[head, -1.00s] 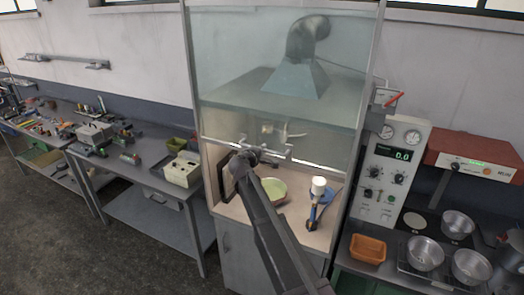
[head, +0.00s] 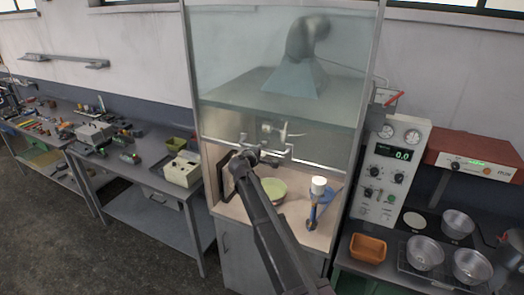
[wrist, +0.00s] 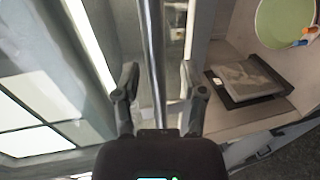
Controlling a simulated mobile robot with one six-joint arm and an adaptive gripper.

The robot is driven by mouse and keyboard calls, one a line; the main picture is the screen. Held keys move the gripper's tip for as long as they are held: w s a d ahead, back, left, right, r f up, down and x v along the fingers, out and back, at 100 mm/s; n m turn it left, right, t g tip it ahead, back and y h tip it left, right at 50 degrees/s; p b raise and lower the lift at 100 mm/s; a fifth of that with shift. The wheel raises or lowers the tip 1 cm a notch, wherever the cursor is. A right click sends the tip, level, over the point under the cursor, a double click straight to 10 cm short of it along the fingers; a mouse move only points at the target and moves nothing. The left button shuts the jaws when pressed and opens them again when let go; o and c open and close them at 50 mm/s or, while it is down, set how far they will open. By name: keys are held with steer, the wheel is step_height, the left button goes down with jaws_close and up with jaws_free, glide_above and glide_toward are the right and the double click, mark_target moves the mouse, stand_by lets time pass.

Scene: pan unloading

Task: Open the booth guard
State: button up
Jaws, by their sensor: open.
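The booth guard (head: 270,50) is a large clear pane across the upper front of the booth, its lower edge above the worktop opening. A pale bar handle (head: 285,153) shows near that edge. My gripper (head: 262,152) is at the handle, partly hiding it. In the wrist view my gripper (wrist: 158,78) is open, and a shiny metal bar (wrist: 152,50) runs between its two fingers. I cannot tell whether the fingers touch the bar.
Pans (head: 425,252) and an orange tray (head: 368,248) stand at right. A workbench (head: 140,180) stands at left.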

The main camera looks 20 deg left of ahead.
step_height(320, 180, down, 30)
steer(key=b, duration=3)
steer(key=shift+f, duration=0.25)
steer(key=shift+d, duration=0.1)
steer(key=shift+s, duration=0.1)
steer(key=p+v, duration=0.3)
steer(key=v, duration=1.2)
steer(key=shift+s+a, duration=0.25)
steer(key=shift+s, duration=0.1)
stand_by(1.3)
